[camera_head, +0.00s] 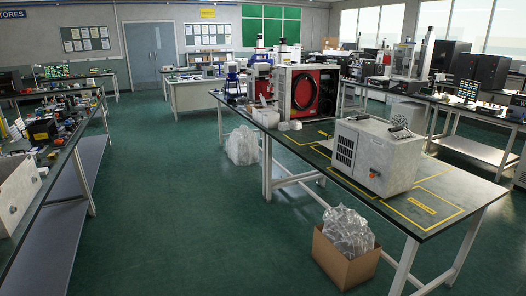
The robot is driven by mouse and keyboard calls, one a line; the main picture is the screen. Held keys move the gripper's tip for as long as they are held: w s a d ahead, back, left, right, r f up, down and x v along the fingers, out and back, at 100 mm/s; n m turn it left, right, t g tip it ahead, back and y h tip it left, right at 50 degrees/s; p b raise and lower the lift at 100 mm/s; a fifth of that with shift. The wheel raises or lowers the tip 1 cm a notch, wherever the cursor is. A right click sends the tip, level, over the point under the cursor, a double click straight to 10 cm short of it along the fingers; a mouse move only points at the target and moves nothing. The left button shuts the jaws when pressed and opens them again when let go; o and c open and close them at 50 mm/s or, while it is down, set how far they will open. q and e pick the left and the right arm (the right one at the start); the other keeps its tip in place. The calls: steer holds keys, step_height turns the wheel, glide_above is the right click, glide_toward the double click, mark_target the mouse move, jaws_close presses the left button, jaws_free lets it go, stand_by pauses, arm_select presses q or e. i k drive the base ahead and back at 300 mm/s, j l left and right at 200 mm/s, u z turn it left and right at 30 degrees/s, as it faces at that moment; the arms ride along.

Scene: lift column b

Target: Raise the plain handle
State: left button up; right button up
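A pale grey boxy machine (362,157) stands on the near end of the dark bench (432,218) right of centre. On its top are two small dark fittings: one at the back (398,121) and one at the front right (400,133). They are too small to tell whether either is a plain handle. Neither of my grippers is in view.
A red-fronted machine with a round black opening (305,91) stands farther back on the same bench. A cardboard box with clear plastic (345,262) sits on the floor by the bench. A cluttered bench (60,165) runs along the left. The green floor between is clear.

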mark_target(390, 130)
steer(key=i+z, duration=0.15)
steer(key=i, duration=0.3)
steer(key=i+j+z, duration=0.2)
steer(key=i, duration=0.2)
steer(key=i+j+z, duration=0.15)
steer(key=i, duration=0.3)
steer(key=i+j+z, duration=0.15)
steer(key=i, duration=0.25)
